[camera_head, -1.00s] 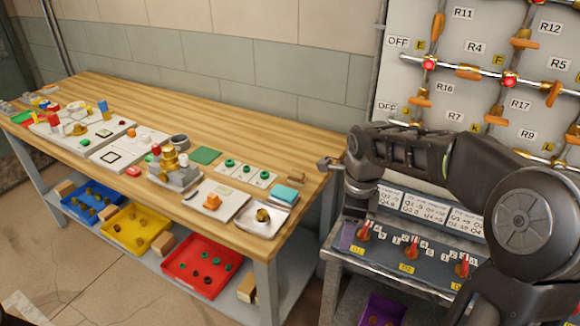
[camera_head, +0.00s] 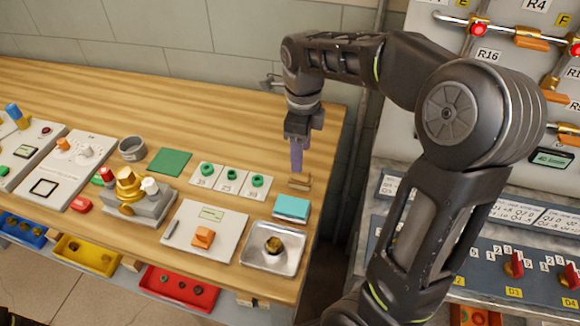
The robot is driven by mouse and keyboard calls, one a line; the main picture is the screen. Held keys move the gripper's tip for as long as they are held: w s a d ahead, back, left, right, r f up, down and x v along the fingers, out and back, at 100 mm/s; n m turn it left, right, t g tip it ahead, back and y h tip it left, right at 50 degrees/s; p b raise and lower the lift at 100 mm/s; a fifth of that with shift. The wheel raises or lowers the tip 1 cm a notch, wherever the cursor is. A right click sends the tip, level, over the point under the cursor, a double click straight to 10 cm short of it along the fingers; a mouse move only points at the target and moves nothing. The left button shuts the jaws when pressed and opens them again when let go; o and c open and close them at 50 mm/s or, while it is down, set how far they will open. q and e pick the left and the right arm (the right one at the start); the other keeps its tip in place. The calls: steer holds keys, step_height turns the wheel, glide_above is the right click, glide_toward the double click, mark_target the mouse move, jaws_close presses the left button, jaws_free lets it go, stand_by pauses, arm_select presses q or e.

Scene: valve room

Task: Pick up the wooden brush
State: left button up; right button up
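The wooden brush (camera_head: 299,183) appears to be the small brown block lying near the right end of the wooden workbench (camera_head: 215,100). It is beyond the teal block. My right gripper (camera_head: 297,160) points down just above and behind the brush in the picture, its purple-grey fingers seen edge-on. I cannot tell whether they are apart, nor how large the gap to the brush is. My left gripper is not in view.
A teal block (camera_head: 291,208) and a metal tray (camera_head: 273,248) with a brass piece stand in front of the brush. Cards with green rings (camera_head: 229,180) lie left of it. The bench's back strip is clear. A switch console (camera_head: 520,245) stands at right.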

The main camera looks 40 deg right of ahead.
mark_target(302, 174)
steer(key=shift+s, duration=0.2)
steer(key=shift+w+f, duration=0.1)
steer(key=shift+f, duration=1.2)
steer(key=shift+f, duration=0.1)
step_height(302, 174, down, 5)
steer(key=shift+d+p, duration=0.1)
steer(key=shift+p, duration=0.65)
steer(key=shift+c, duration=0.6)
jaws_close()
